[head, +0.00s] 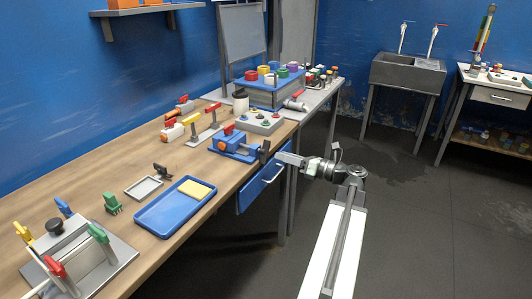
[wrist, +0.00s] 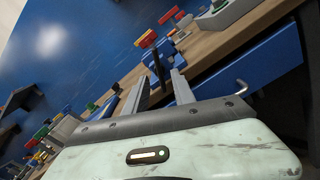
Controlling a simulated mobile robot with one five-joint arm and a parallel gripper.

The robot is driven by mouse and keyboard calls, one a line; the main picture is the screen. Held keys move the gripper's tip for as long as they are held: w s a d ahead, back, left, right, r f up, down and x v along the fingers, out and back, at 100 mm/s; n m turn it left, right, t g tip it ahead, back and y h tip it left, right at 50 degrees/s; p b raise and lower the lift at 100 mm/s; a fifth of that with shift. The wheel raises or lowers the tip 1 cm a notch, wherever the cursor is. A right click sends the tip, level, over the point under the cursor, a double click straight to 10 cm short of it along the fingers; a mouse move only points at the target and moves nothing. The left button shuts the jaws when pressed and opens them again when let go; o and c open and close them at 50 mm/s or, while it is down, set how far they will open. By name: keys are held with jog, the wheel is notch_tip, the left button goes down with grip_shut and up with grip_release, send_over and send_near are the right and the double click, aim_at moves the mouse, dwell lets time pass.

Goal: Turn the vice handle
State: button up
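The blue vice (head: 232,144) with orange-red parts sits at the right front edge of the wooden bench. Its dark handle (head: 264,152) stands out at its right end, towards me. My gripper (head: 279,158) is just right of the handle, at about its height. In the wrist view the two grey fingers of my gripper (wrist: 160,80) are apart. The dark upright handle (wrist: 157,66) shows in the gap between the fingertips, with the blue vice (wrist: 168,48) behind it. I cannot tell whether the fingers touch the handle or how deep it lies between them.
A blue drawer with a metal pull (head: 273,174) is below the vice. A grey box with knobs (head: 260,122) stands behind it. A blue tray (head: 175,212) with a yellow sponge (head: 194,190) lies to the left. The floor (head: 420,215) on the right is clear.

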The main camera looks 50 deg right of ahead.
aim_at(268, 152)
jog(key=x, duration=0.6)
jog(key=shift+a, duration=0.2)
grip_shut()
jog(key=shift+n, duration=0.3)
jog(key=n, duration=0.4)
jog(key=shift+s+a+f+n, duration=0.1)
jog(key=shift+n, duration=3.3)
jog(key=shift+s+f+n, duration=0.1)
jog(key=shift+n, duration=3.3)
